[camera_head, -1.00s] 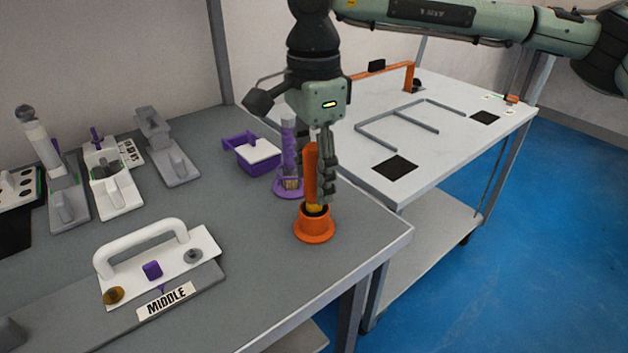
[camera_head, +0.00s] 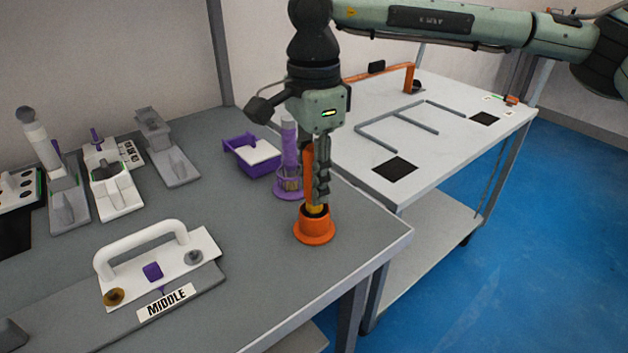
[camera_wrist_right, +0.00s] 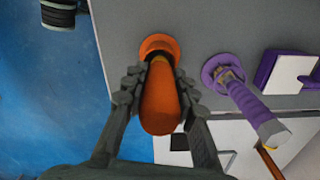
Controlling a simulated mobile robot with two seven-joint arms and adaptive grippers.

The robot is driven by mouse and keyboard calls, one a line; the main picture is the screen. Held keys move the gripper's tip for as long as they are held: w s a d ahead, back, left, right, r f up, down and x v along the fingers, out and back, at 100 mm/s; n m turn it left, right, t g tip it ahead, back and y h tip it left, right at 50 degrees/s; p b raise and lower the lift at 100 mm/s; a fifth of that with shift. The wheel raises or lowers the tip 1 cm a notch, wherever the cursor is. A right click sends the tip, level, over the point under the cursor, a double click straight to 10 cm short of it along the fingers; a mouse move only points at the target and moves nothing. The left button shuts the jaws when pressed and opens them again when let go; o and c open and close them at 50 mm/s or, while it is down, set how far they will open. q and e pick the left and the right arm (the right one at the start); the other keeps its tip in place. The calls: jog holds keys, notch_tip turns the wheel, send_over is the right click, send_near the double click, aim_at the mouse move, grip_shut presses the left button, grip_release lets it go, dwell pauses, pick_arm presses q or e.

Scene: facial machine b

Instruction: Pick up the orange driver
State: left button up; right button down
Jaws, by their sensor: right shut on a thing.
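The orange driver (camera_head: 308,172) stands upright in its orange holder (camera_head: 314,231) near the right edge of the grey table. My right gripper (camera_head: 319,185) is shut on the driver's handle from above. In the right wrist view the driver (camera_wrist_right: 160,100) lies between the two fingers of my right gripper (camera_wrist_right: 157,92), with the orange holder (camera_wrist_right: 159,44) beyond it. The fingers hide part of the handle in the head view. My left gripper does not show.
A purple driver (camera_head: 289,145) stands in a purple holder close to the left of my gripper. A purple bin (camera_head: 237,150) is behind it. A white-handled plate (camera_head: 200,243) lies at front left. A white table (camera_head: 440,150) adjoins on the right.

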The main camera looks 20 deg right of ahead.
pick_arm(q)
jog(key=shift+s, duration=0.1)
pick_arm(e)
jog(key=shift+r, duration=0.15)
jog(key=shift+r, duration=0.25)
notch_tip(320, 180, up, 4)
jog(key=shift+f+p, duration=0.1)
jog(key=shift+p, duration=0.9)
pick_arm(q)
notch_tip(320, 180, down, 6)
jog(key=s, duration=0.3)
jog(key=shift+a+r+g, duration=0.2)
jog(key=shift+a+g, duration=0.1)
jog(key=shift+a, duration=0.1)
pick_arm(e)
jog(key=s+a+r, duration=0.6)
jog(key=a, duration=0.3)
jog(key=shift+s+a+r, duration=0.2)
jog(key=shift+a+r, duration=0.05)
jog(key=shift+a, duration=0.15)
